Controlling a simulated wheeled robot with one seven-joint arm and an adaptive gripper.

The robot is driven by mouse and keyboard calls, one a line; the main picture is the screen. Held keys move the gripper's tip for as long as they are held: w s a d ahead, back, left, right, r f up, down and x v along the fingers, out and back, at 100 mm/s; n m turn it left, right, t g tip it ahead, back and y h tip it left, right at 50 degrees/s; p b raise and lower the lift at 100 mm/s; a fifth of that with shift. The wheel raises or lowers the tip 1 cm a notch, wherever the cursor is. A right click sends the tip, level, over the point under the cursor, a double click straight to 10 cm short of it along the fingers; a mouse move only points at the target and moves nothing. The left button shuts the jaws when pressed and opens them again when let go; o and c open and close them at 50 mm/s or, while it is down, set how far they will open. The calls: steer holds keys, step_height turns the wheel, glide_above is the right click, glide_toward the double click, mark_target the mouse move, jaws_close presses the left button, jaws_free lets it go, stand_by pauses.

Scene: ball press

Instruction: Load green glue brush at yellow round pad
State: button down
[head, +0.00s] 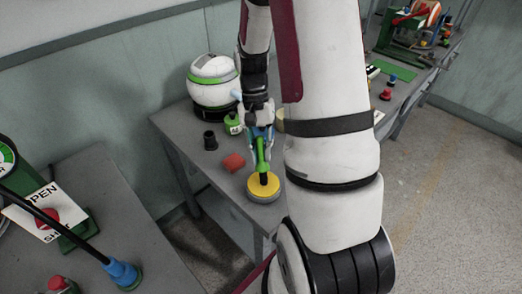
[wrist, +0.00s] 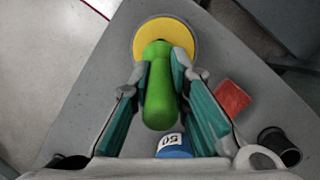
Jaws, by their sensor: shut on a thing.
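My gripper (head: 262,137) is shut on the green glue brush (head: 263,157) and holds it upright, tip down. In the wrist view the brush (wrist: 160,95) lies between the two teal fingers of my gripper (wrist: 160,82). The yellow round pad (head: 266,184) sits on a grey round base near the front corner of the small table. It also shows in the wrist view (wrist: 178,32). The dark lower end of the brush is over the pad and appears to meet it. In the wrist view the brush hides the contact, so I cannot tell how firmly it touches.
On the grey table (head: 178,131) are a red block (head: 234,162), a black cup (head: 210,140), a green bottle (head: 233,124) and a white-green ball (head: 212,80). A blue object with a white label (wrist: 174,146) is close beside my gripper. Another bench (head: 120,215) stands at left.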

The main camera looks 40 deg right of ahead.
stand_by(0.3)
steer(key=shift+r+p, duration=2)
steer(key=shift+r, duration=1.5)
